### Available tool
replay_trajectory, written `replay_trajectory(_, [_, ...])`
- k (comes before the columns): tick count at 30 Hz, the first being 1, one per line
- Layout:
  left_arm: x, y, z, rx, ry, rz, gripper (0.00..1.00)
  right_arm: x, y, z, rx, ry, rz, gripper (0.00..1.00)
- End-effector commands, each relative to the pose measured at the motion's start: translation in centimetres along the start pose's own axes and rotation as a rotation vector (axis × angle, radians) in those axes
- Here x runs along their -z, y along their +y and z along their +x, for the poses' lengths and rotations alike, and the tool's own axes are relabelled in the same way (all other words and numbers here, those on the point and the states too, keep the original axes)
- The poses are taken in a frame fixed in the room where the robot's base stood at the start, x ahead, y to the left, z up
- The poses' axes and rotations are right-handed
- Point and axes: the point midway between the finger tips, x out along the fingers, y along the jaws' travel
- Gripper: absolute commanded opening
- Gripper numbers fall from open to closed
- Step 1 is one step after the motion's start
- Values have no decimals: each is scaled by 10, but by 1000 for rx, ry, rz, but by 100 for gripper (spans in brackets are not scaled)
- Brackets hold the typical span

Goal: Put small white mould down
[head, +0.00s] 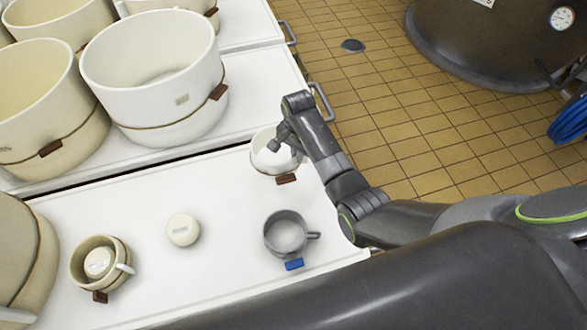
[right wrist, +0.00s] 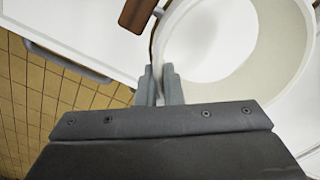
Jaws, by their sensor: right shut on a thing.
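The small white mould (head: 262,158) is at the right end of the white table top in the head view, with a brown tag (head: 286,179) on its front. My right gripper (head: 279,146) is shut on its wall. In the right wrist view the two fingers (right wrist: 159,88) pinch the rim of the mould (right wrist: 210,45), which looks round, white and open. The mould seems upright at table level, but I cannot tell whether its base touches the table. My left gripper is not in view.
A grey cup with a blue tag (head: 285,234), a white disc (head: 183,229) and a small cream mould (head: 118,248) stand on the table (head: 215,188). Large white moulds (head: 152,70) stand behind. Clear table lies between the disc and my held mould. Tiled floor (head: 400,110) lies right.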

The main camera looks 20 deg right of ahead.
Motion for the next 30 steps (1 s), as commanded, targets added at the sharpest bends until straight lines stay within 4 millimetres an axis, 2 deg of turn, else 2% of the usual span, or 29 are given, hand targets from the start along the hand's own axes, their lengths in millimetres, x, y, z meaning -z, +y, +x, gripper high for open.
replay_trajectory(3, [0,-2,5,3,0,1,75,0,0,23,-1,-1,0,0])
replay_trajectory(8, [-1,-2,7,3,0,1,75,0,-1,37,2,1,0,0])
replay_trajectory(15, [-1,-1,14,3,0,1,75,0,0,68,0,0,0,0])
replay_trajectory(29, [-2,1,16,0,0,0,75,0,0,77,2,1,0,0])
replay_trajectory(30, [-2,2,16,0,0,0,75,0,0,77,0,1,0,11])
